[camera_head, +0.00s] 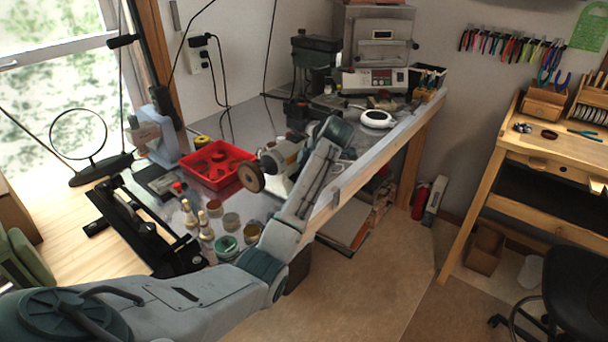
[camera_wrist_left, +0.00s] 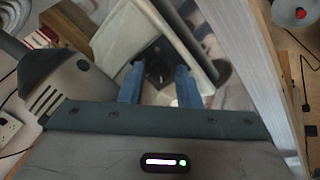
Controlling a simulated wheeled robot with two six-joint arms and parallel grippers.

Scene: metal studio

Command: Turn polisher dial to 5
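The polisher (camera_head: 284,153) stands on the metal bench, with a brown wheel (camera_head: 251,177) on its left end. My left arm reaches over to its right side, and the arm hides the dial and my fingertips in the head view. In the left wrist view, the polisher's pale base (camera_wrist_left: 118,42) carries a dark dial (camera_wrist_left: 158,72) on a black plate. The two blue fingers of my left gripper (camera_wrist_left: 159,86) are apart, one on each side of the dial in the picture. I cannot tell whether they touch it, nor read its setting. My right gripper is not in view.
A red tray (camera_head: 215,165) lies left of the polisher, with several jars and bottles in front of it. A white round device (camera_head: 377,119) and a small furnace (camera_head: 378,50) stand farther back. The bench's wooden edge (camera_head: 375,150) runs close by my arm.

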